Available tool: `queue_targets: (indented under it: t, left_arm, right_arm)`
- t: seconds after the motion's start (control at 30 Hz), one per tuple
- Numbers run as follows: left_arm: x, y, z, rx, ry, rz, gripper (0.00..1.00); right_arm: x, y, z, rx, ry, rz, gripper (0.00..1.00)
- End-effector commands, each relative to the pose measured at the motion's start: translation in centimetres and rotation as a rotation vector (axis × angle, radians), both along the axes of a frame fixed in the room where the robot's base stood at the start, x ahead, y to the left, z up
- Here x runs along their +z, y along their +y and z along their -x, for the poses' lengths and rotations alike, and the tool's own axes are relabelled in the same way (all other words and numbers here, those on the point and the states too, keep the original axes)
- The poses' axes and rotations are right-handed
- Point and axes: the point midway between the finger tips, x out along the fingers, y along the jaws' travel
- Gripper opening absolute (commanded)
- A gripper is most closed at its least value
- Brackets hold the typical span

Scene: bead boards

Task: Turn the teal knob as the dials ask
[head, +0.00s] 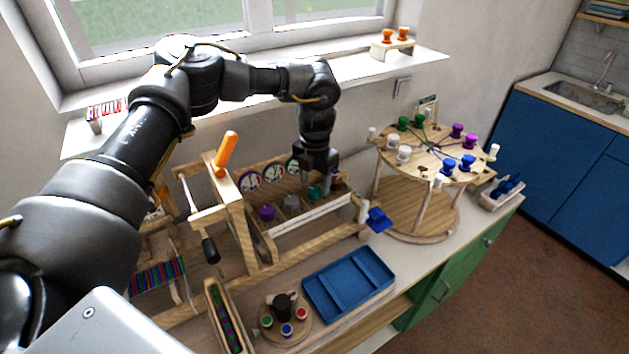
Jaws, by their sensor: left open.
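The teal knob (314,193) stands in a row on the wooden bead frame, between a grey knob (291,203) and a brown knob (336,183). A purple knob (266,213) is at the row's left end. Round dials with white faces, such as the left dial (249,181) and the middle dial (274,174), sit behind the row; my gripper partly covers the right side of the dials. My left gripper (320,172) points down, open, just above and behind the teal knob. I cannot tell whether it touches the knob. My right gripper is out of view.
A wooden upright with an orange handle (226,153) rises left of the knobs. A blue tray (348,284) lies in front. A round two-tier stand (419,214) with coloured spools is at the right.

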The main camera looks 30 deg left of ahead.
Motion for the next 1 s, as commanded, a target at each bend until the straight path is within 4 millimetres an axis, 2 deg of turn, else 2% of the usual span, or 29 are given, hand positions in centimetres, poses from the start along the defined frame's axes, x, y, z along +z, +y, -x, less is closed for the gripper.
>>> queue_targets:
  t: [0.2,0.5,0.83,1.0]
  left_arm:
    - [-1.6,0.0,0.0,0.0,0.001,0.0,0.55]
    - [-1.8,0.0,0.0,0.0,0.0,0.0,0.54]
    - [-1.8,0.0,0.0,0.0,0.0,0.0,0.11]
    - [-1.8,0.0,0.0,-0.009,0.0,0.0,0.11]
  right_arm:
    - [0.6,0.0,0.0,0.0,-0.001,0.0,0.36]
    - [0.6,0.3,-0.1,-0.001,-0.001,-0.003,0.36]
    - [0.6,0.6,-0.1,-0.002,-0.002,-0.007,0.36]
    - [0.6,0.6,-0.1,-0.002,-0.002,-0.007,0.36]
